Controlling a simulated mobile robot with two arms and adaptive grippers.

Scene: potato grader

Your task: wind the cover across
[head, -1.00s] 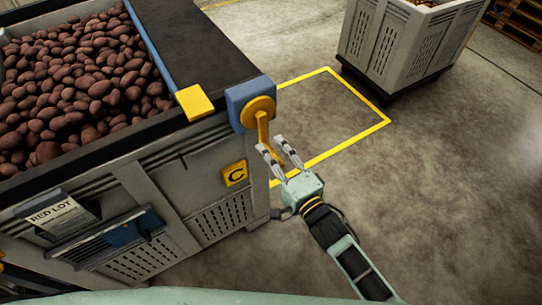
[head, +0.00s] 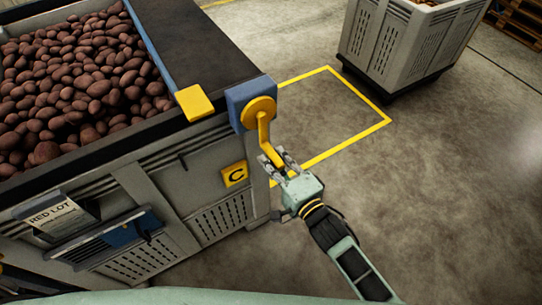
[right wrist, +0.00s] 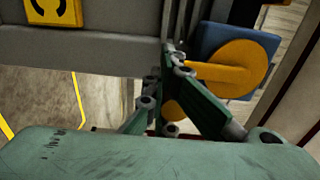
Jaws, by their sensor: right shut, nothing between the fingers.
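The crank has a yellow disc (head: 259,112) on a blue housing (head: 237,98) at the bin's corner, with its yellow arm (head: 264,132) hanging down. The disc also shows in the right wrist view (right wrist: 243,68). My right gripper (head: 272,160) is at the lower end of the crank arm; its fingers are shut and hide the handle end. I cannot tell whether they touch it. In the wrist view the fingers (right wrist: 172,55) cross in front of yellow crank parts. The dark cover (head: 190,40) lies over the bin's right side, edged by a blue bar (head: 150,45) with a yellow end (head: 195,102). My left gripper is out of view.
The grey bin (head: 205,165) holds dark red potatoes (head: 75,80), uncovered left of the bar. Its front carries a yellow C plate (head: 235,174) and a RED LOT label (head: 55,217). Another bin (head: 395,45) stands at the back right. The floor (head: 440,150) at right is clear.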

